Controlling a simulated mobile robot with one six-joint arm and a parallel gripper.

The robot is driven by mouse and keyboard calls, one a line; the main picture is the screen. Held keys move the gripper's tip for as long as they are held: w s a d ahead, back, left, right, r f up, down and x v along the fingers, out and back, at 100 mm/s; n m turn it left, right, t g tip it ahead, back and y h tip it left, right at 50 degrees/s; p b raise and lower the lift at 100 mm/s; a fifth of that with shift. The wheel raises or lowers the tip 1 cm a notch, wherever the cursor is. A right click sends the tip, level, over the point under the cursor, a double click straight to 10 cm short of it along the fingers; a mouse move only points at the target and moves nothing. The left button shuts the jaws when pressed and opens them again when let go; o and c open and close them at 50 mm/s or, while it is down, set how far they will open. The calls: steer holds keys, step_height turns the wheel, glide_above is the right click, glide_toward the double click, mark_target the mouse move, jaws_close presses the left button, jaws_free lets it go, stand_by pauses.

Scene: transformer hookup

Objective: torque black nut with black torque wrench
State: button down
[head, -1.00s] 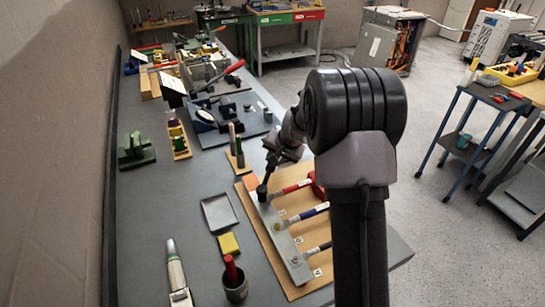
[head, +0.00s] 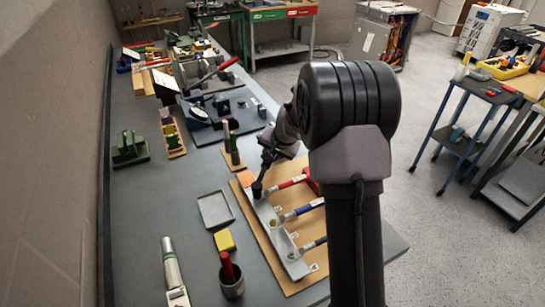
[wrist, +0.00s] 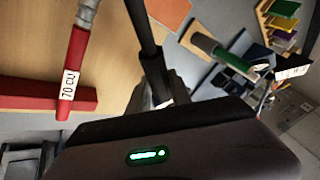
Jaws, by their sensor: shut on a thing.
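My gripper (head: 270,153) is shut on a black tool (head: 263,175), which looks like the black torque wrench. The tool points down and its dark end meets the far end of a grey metal bar (head: 270,222), by the red cable (head: 291,182). In the wrist view the tool's black shaft (wrist: 145,30) runs up from between my fingers (wrist: 160,95). The red cable (wrist: 70,65) with a 70 CU label lies left of it. The black cable (head: 313,244) joins the near end of the bar. Its nut is too small to make out.
The bar lies on a wooden board (head: 300,278) with a blue cable (head: 305,209) in the middle. Left of the board are an empty grey tray (head: 215,210), a yellow block (head: 225,241) and a dark cup (head: 232,286). A green-handled tool (wrist: 225,53) stands close beyond my gripper.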

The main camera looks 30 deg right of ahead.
steer(key=shift+w+a+n+b, duration=0.25)
steer(key=shift+a+n+b, duration=0.05)
steer(key=shift+b, duration=0.05)
steer(key=shift+r, duration=0.2)
steer(key=shift+r+p, duration=1.7)
steer(key=shift+r, duration=0.45)
